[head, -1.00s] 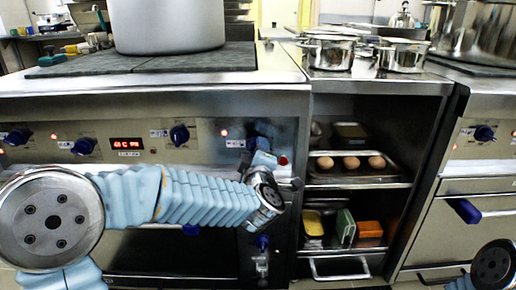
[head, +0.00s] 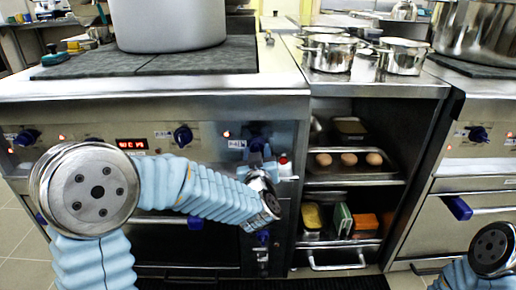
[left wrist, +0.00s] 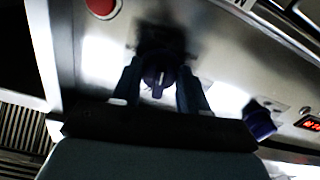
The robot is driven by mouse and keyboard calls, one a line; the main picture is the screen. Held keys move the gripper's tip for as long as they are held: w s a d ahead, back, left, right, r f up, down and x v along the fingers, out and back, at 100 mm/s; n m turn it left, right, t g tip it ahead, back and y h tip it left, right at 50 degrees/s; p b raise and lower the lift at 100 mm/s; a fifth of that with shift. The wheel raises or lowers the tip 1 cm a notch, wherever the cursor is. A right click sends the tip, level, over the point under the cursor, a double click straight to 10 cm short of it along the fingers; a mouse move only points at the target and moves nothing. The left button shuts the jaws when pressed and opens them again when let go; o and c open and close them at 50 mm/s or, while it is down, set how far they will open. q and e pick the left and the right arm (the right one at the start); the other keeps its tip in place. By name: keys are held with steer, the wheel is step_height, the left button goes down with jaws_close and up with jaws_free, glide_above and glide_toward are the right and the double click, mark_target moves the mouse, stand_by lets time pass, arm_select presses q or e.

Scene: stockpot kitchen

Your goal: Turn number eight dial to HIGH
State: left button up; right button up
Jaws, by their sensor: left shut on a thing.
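A dark blue dial (head: 257,141) is on the range's front panel, right of the other dials in the head view and mostly covered by my gripper. My left gripper (head: 258,154) reaches it from below. In the left wrist view the dial (left wrist: 159,76) sits between the two fingers of my left gripper (left wrist: 160,84), which is shut on it. A pale pointer line shows on the dial's face. Its number and HIGH mark are too small or shadowed to read. My right gripper is out of view; only part of my right arm shows at lower right.
A red button (left wrist: 102,7) is close beside the held dial. Another blue dial (head: 183,137) and a red display (head: 132,144) are to its left. A grey stockpot (head: 170,22) stands on the range. Right of the range are open shelves with a tray of eggs (head: 349,160).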

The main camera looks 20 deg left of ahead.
arm_select(q)
steer(key=shift+r+m+p, duration=0.1)
steer(key=shift+m+p, duration=0.45)
steer(key=shift+m, duration=0.35)
steer(key=m+p, duration=0.1)
steer(key=m, duration=0.1)
steer(key=shift+m+p, duration=0.35)
steer(key=shift+m, duration=0.05)
steer(key=m+p, duration=0.3)
steer(key=m, duration=0.2)
steer(key=shift+a, duration=0.15)
steer(key=shift+m, duration=0.3)
steer(key=o, duration=1)
